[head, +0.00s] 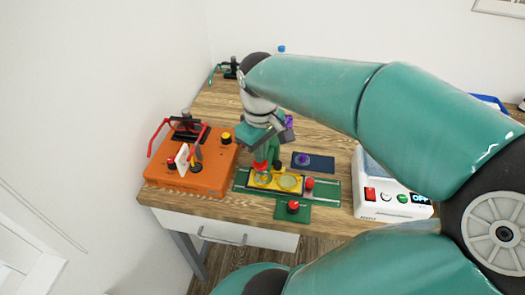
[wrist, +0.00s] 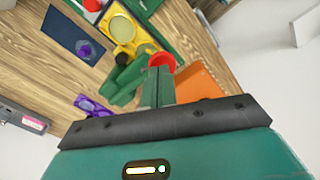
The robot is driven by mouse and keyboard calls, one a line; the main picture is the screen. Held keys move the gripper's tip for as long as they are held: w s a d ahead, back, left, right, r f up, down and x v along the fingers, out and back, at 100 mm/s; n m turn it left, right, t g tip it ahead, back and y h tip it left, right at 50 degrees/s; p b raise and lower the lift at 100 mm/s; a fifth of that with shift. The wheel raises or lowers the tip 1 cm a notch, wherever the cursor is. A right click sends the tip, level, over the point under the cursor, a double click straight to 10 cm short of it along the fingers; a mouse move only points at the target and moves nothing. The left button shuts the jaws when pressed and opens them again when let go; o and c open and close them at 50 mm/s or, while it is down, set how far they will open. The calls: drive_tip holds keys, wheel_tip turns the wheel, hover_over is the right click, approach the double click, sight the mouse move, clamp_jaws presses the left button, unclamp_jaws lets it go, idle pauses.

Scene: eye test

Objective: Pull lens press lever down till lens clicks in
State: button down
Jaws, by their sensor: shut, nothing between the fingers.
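The green lens press (head: 275,152) stands at the table's front middle, partly hidden by my gripper. It also shows in the wrist view (wrist: 128,82). A red knob (wrist: 162,60), seemingly the lever's end, is just beyond my fingertips; it also shows in the head view (head: 260,167). My gripper (wrist: 158,74) is shut and empty, pointing down close to the knob; I cannot tell whether they touch. The yellow carriage (wrist: 108,22) with round seats lies by the press. A purple lens (head: 303,159) lies on a dark blue plate (head: 322,164) to the right. The lever's arm is mostly hidden.
An orange box (head: 190,180) with a red-handled frame and knobs stands at left. A white device (head: 392,208) marked OFF stands at right. A green plate with a red button (head: 293,205) is at the front edge. A purple object (wrist: 92,105) lies behind the press.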

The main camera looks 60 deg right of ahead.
drive_tip(key=shift+r, duration=2.9)
drive_tip(key=w+a+t, duration=0.2)
drive_tip(key=w+a, duration=0.1)
drive_tip(key=a, duration=0.9)
drive_tip(key=w+a+n+t, duration=0.1)
drive_tip(key=w+a+t, duration=0.2)
drive_tip(key=a, duration=1)
drive_tip(key=shift+w+f+t, duration=0.25)
drive_tip(key=shift+w+t, duration=0.05)
drive_tip(key=shift+w, duration=0.15)
drive_tip(key=shift+d, duration=0.2)
